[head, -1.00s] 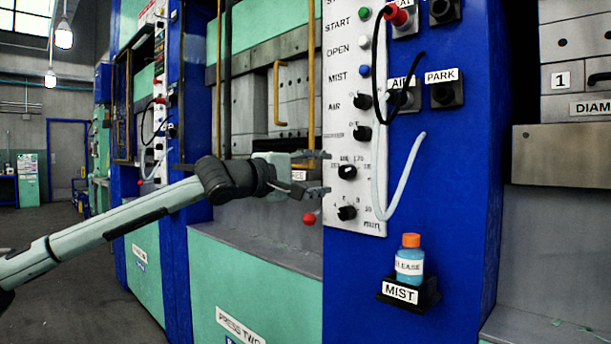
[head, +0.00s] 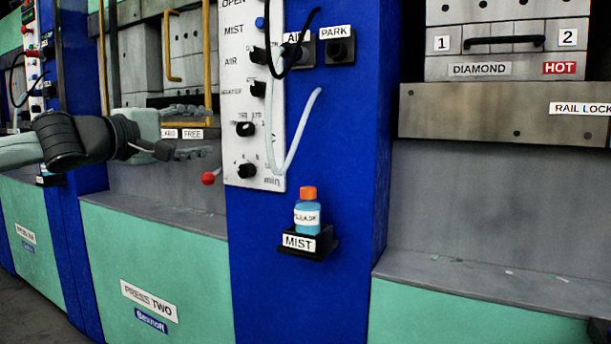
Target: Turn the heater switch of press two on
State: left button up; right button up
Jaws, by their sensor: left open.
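The white control panel (head: 238,110) stands on the blue column, right of the opening above the green PRESS TWO front (head: 110,285). It carries several black knobs in a column. The knob below AIR (head: 258,89) has a blurred label that may read HEATER; I cannot tell its setting. My left gripper (head: 207,131) is open and empty, left of the panel's edge, its fingers pointing right. It is roughly level with the knob (head: 245,129) below that one and apart from it in the picture. My right gripper is not in view.
A pale hose (head: 300,130) and a black cable (head: 297,45) loop in front of the panel. A red ball-ended lever (head: 208,178) is below my left gripper. A blue bottle with an orange cap (head: 307,215) stands on the MIST shelf (head: 323,245).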

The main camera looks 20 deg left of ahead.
aim_at(258, 89)
jog(key=k+j, duration=0.1)
jog(key=k, duration=0.9)
